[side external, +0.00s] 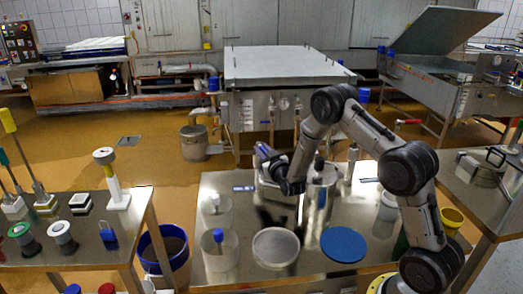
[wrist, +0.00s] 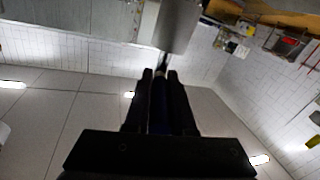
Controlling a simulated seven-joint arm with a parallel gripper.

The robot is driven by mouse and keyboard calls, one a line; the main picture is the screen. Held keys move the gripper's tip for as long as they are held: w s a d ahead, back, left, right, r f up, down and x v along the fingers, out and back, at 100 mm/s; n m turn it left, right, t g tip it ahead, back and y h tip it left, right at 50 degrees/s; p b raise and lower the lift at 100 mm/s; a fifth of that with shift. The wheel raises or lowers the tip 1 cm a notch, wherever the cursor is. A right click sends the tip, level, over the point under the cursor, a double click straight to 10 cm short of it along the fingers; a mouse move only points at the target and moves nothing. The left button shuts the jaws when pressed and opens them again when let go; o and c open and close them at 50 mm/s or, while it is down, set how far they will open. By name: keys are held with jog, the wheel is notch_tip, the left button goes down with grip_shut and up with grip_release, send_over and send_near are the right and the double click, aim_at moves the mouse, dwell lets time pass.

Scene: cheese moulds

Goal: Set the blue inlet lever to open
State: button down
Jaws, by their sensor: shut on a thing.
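My gripper (side external: 266,153) is above the middle of the front steel table, tilted up and to the left. In the wrist view my gripper (wrist: 160,74) is shut on the dark blue lever (wrist: 160,108), which lies between the two fingers. A thin stem runs from the fingertips to a grey metal cylinder (wrist: 180,25). The lever is mostly covered by the fingers, and its exact angle is hard to tell. In the side view only a small blue patch shows at the gripper, and I cannot tell whether it is the lever.
Clear containers (side external: 220,250), a round white lid (side external: 276,246) and a blue disc (side external: 343,244) stand on the front table. A steel cylinder (side external: 320,185) is right of my gripper. A side table (side external: 75,252) with stamps and tools is at left.

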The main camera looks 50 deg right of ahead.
jog(key=c, duration=0.8)
grip_release()
jog(key=shift+o, duration=0.2)
jog(key=shift+s, duration=0.1)
jog(key=v, duration=1.3)
jog(key=shift+s+a, duration=0.15)
jog(key=shift+s, duration=0.15)
